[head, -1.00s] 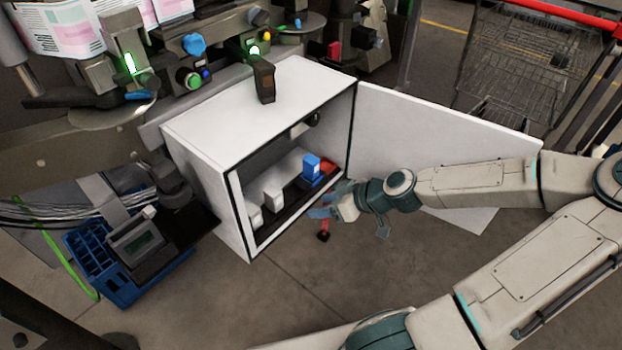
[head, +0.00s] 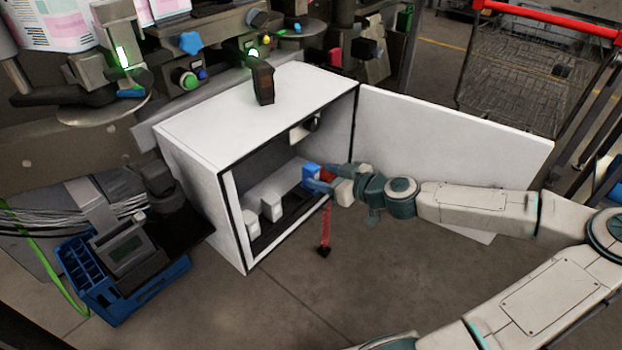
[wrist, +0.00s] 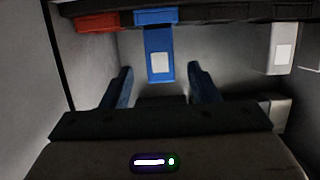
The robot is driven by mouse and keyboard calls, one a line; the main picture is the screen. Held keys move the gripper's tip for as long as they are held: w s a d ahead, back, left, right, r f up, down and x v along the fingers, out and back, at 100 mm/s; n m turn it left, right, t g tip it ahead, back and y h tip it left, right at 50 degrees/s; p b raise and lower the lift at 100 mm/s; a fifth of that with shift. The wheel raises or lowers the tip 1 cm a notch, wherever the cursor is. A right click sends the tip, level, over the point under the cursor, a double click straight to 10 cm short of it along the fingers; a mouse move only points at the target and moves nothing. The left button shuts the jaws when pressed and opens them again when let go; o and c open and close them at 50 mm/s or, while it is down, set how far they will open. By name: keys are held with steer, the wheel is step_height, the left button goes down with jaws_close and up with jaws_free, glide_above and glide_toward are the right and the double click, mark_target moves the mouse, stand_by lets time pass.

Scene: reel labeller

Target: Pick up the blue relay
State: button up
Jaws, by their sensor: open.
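The blue relay (wrist: 160,55) sits in the row inside the open white cabinet (head: 200,130), with a pale square on its face. In the head view the relay (head: 310,170) is partly covered by my gripper (head: 322,184). In the wrist view my gripper (wrist: 159,85) is open, with one blue finger on each side of the relay's lower end. The gap between the fingers looks empty apart from the relay's end near it. I cannot tell whether either finger touches the relay.
A red part (wrist: 98,22) sits just left of the relay in the wrist view. A white relay (wrist: 283,48) stands to the right. The open cabinet door (head: 450,120) stands behind my arm. A red strap (head: 326,225) hangs at the cabinet's front edge.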

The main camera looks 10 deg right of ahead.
mark_target(306, 171)
steer(key=shift+b+x, duration=0.6)
steer(key=shift+x, duration=2.7)
steer(key=shift+r, duration=0.15)
steer(key=c, duration=1.1)
